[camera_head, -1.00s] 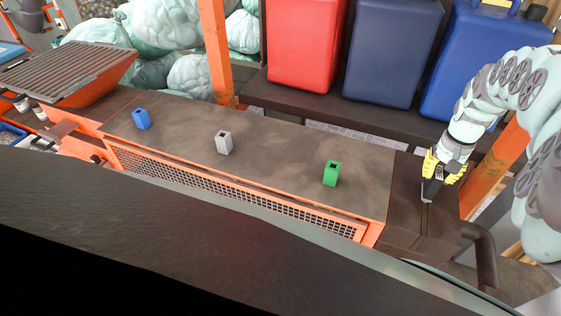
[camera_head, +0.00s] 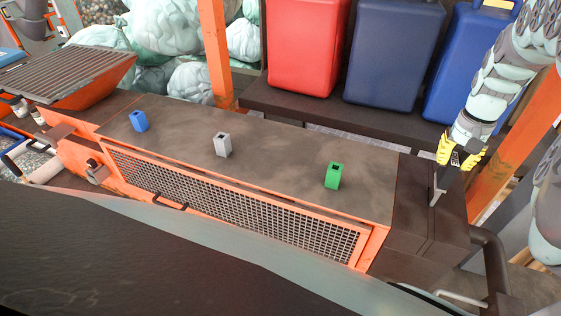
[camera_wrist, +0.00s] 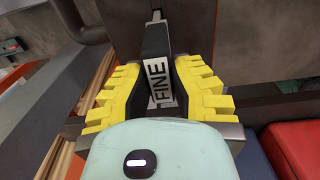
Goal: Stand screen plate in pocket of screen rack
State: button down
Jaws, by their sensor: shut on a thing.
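My gripper (camera_head: 449,170) is at the right, above the dark box at the bench's right end. It is shut on the screen plate, a thin grey strip (camera_head: 437,193) pointing down in the head view. In the wrist view, the yellow fingers of my gripper (camera_wrist: 158,75) flank the plate's dark upper part, and a white label (camera_wrist: 159,84) reads "FINE". I cannot tell whether the plate's lower end touches the dark box. Small hollow upright blocks, blue (camera_head: 139,121), grey (camera_head: 222,144) and green (camera_head: 332,175), stand apart on the bench top; I cannot tell if they are the rack's pockets.
The brown bench top (camera_head: 270,155) is clear between the blocks. Its front has an orange-framed mesh (camera_head: 240,212). Red (camera_head: 308,45) and blue (camera_head: 393,50) containers stand behind. An orange post (camera_head: 515,145) rises beside my arm.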

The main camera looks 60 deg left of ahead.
notch_tip(320, 180, up, 3)
jog(key=shift+r+p, duration=0.15)
jog(key=shift+p, duration=0.7)
notch_tip(320, 180, up, 12)
jog(key=p, duration=1.1)
jog(key=shift+p, duration=0.35)
